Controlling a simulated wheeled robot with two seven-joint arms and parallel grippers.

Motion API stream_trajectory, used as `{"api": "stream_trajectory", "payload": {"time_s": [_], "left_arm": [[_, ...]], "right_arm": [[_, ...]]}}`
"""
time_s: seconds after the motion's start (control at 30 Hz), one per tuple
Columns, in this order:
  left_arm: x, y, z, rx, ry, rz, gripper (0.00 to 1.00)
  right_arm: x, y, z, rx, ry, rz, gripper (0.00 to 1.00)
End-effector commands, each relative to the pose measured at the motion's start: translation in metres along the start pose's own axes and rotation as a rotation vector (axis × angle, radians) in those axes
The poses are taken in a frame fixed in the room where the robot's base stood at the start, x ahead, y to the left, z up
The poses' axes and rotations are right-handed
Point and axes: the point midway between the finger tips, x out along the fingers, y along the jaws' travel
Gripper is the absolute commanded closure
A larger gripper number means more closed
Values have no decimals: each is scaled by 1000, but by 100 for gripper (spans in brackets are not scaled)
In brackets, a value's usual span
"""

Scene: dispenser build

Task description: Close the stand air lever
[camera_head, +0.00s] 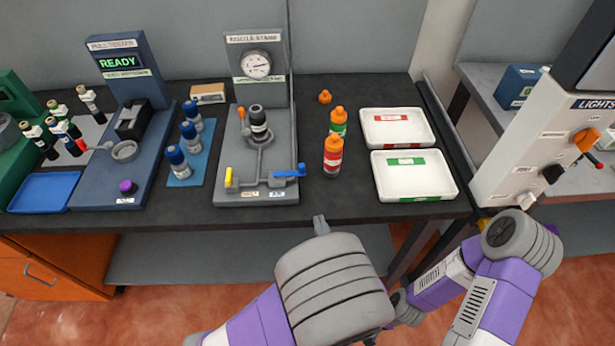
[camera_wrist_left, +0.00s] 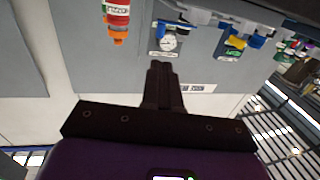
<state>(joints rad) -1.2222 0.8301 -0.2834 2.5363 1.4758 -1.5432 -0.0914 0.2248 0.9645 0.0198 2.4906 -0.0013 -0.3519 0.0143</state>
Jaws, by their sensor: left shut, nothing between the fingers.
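The stand (camera_head: 226,190) is a grey fixture on the dark bench, with a gauge (camera_head: 257,64) on its back panel. A blue lever (camera_head: 288,173) lies crosswise at its front right, above a small label that seems to read AIR. A yellow lever (camera_head: 229,178) is at its front left, pointing along the stand's depth. My left gripper (camera_head: 321,224) is in front of the bench edge, right of and nearer than the blue lever, apart from it. In the left wrist view its fingers (camera_wrist_left: 161,82) are together and empty. My right arm shows at the right; its gripper cannot be seen.
Two orange-capped bottles (camera_head: 333,158) stand right of the stand, close to the blue lever. White trays (camera_head: 457,187) lie further right. Blue-capped bottles (camera_head: 178,163) stand to the left. A lights panel (camera_head: 500,180) is at far right. The bench front (camera_head: 350,212) is clear.

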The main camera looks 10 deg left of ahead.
Motion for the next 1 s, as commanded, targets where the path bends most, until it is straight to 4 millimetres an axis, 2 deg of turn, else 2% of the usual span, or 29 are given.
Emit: {"api": "stream_trajectory", "payload": {"time_s": [0.3, 0.47, 1.0], "left_arm": [[1, 0, 0, 0, 0, -1, 100], [13, 0, 0, -1, -2, -4, 100], [119, -1, 2, -2, -1, -4, 100]], "right_arm": [[0, 0, 0, 0, 0, 0, 100], [2, 1, 0, 0, 0, 0, 100], [18, 7, -1, 0, 0, 0, 100]]}}
